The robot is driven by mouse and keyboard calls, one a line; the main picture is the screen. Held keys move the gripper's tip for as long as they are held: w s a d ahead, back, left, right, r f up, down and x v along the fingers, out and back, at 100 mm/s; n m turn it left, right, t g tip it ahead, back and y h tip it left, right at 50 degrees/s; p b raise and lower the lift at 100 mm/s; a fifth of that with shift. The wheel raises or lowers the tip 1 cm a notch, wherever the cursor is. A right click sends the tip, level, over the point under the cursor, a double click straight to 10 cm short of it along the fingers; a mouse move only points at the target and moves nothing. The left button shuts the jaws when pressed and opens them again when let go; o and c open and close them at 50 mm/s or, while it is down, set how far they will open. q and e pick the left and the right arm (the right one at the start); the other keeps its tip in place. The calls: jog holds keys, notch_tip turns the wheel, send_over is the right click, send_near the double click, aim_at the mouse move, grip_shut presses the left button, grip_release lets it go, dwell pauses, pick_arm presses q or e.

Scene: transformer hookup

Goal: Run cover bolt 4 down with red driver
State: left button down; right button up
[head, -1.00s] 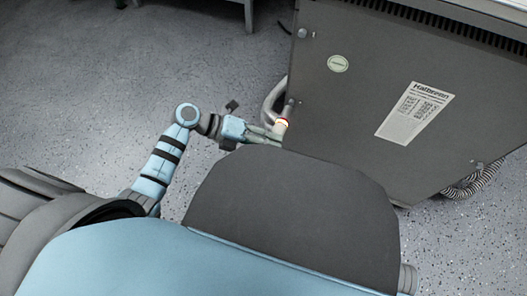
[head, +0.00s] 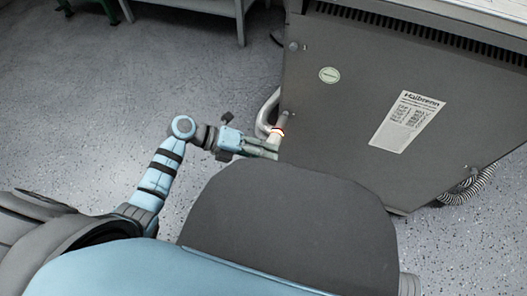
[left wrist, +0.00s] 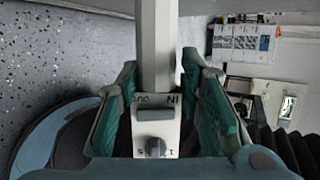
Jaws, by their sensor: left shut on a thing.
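The grey transformer cabinet (head: 350,130) fills the right of the head view, with a flat cover facing me. My left gripper (head: 272,150) is shut on a pale driver (head: 276,140) beside the cabinet's lower left edge. A narrow coloured band circles the driver; its tip end points up toward the cabinet's edge, and I cannot tell whether it touches a bolt. In the left wrist view the driver's off-white body (left wrist: 155,45) sits between the green-padded fingers (left wrist: 152,100), with a switch and a dial. A round fastener (head: 293,46) shows at the cover's upper left. Bolt 4 cannot be made out. My right gripper is out of view.
A ribbed hose (head: 470,188) hangs at the cabinet's lower right. A bench (head: 190,8) stands at the back. The speckled floor (head: 110,110) at left is clear.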

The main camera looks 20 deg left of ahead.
pick_arm(q)
jog(key=shift+w+b, duration=0.45)
jog(key=shift+w, duration=0.4)
jog(key=shift+w+d+r+p, duration=0.1)
jog(key=shift+w+p, duration=0.2)
jog(key=shift+w, duration=0.3)
dwell(3.3)
jog(key=shift+s+r+p, duration=0.1)
jog(key=shift+s+p, duration=1.6)
jog(key=shift+s, duration=0.55)
